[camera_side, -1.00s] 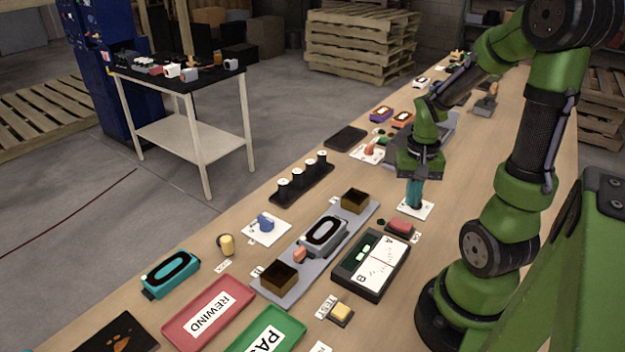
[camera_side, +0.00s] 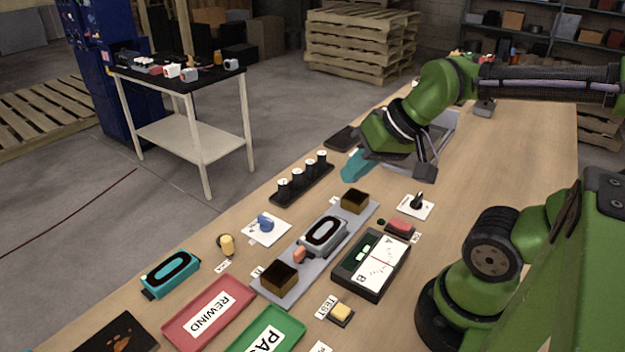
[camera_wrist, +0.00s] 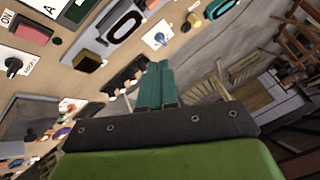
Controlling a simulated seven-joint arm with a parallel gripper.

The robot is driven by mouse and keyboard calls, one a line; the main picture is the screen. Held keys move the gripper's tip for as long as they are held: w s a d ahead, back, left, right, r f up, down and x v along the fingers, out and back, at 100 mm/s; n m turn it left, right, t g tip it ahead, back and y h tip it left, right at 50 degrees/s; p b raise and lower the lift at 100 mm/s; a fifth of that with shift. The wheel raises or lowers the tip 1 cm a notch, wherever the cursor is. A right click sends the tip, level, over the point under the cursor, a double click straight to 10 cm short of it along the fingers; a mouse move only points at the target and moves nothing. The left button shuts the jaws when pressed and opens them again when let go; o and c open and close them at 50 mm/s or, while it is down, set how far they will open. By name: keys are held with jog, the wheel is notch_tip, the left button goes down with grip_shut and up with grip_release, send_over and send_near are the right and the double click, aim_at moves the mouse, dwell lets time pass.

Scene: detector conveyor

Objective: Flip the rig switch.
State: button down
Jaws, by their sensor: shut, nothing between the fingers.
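A white plate with a black knob-like switch (camera_side: 416,202) lies right of the grey rail; it also shows in the wrist view (camera_wrist: 13,65). A similar white plate with a blue switch (camera_side: 265,223) lies left of the rail, and also shows in the wrist view (camera_wrist: 159,38). The labels are too small to read, so I cannot tell which is the rig switch. My gripper (camera_side: 350,172) is shut and empty, tilted toward the left, in the air beyond the rail and apart from both switches. Its teal fingers (camera_wrist: 158,68) lie together in the wrist view.
A grey device (camera_side: 323,234) and two brown boxes sit on the rail (camera_side: 333,259). A black stand with several pegs (camera_side: 303,181) is near my gripper. A red button (camera_side: 399,227) and a black A/B panel (camera_side: 371,264) are at the right. Bare table lies right of the black switch.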

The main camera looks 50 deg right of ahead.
jog(key=shift+s+a+r+n+t+y, duration=0.15)
jog(key=shift+a+r+n, duration=0.15)
jog(key=shift+a, duration=0.2)
jog(key=shift+s+a+r+n+t+y, duration=0.2)
jog(key=shift+a+r, duration=0.15)
jog(key=shift+a, duration=0.15)
jog(key=shift+w, duration=0.1)
jog(key=d+f+n+g+h, duration=0.1)
jog(key=d+f+n+g, duration=0.2)
jog(key=d+n, duration=0.8)
jog(key=s+d+f+n+g+h, duration=0.1)
jog(key=d+f+n+g, duration=0.3)
jog(key=d+n, duration=0.6)
jog(key=shift+d+f+n, duration=0.35)
jog(key=shift+f+n, duration=0.15)
jog(key=shift+f, duration=0.05)
jog(key=shift+s, duration=0.1)
